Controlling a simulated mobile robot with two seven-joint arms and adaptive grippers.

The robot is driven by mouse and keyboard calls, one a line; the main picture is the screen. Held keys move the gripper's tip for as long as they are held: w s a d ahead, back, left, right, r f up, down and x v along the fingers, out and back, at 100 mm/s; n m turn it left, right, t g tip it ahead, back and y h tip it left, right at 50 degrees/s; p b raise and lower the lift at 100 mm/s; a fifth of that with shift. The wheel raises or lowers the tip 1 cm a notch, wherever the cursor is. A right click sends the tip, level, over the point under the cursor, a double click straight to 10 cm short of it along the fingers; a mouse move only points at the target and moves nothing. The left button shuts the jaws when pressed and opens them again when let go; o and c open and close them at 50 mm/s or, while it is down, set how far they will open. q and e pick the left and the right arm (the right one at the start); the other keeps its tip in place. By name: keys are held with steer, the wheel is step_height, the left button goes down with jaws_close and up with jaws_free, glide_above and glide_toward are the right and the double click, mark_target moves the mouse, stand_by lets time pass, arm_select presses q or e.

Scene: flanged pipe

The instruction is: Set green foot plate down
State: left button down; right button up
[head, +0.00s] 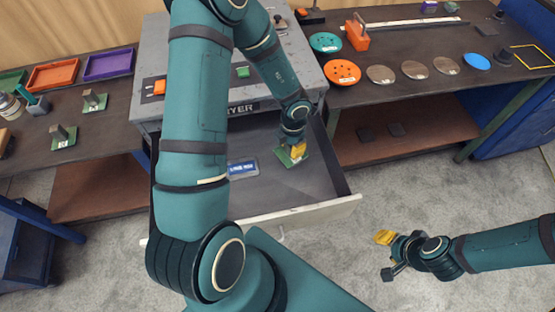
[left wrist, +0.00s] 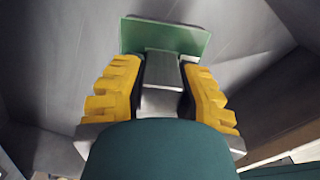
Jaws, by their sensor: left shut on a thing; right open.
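The green foot plate (head: 286,159) is a thin green plate with a grey block on it. My left gripper (head: 298,150) is in the open grey drawer, its yellow fingers shut on the block. In the left wrist view the block (left wrist: 162,72) sits between the fingers, and the green plate (left wrist: 165,37) is beyond their tips. I cannot tell whether the plate touches the drawer floor. My right gripper (head: 385,238) is open and empty, over the floor at the lower right.
Two similar green plates with grey blocks (head: 95,101) (head: 62,137) stand on the left bench. Discs, including an orange one (head: 342,72), lie on the right bench.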

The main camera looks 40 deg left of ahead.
mark_target(291, 158)
arm_select(q)
steer(key=shift+f+b, duration=0.9)
steer(key=shift+f, duration=2.25)
steer(key=shift+r, duration=0.1)
steer(key=c, duration=0.8)
jaws_free()
steer(key=shift+f, duration=0.2)
steer(key=shift+r, duration=0.15)
step_height(291, 158, up, 12)
steer(key=p, duration=0.4)
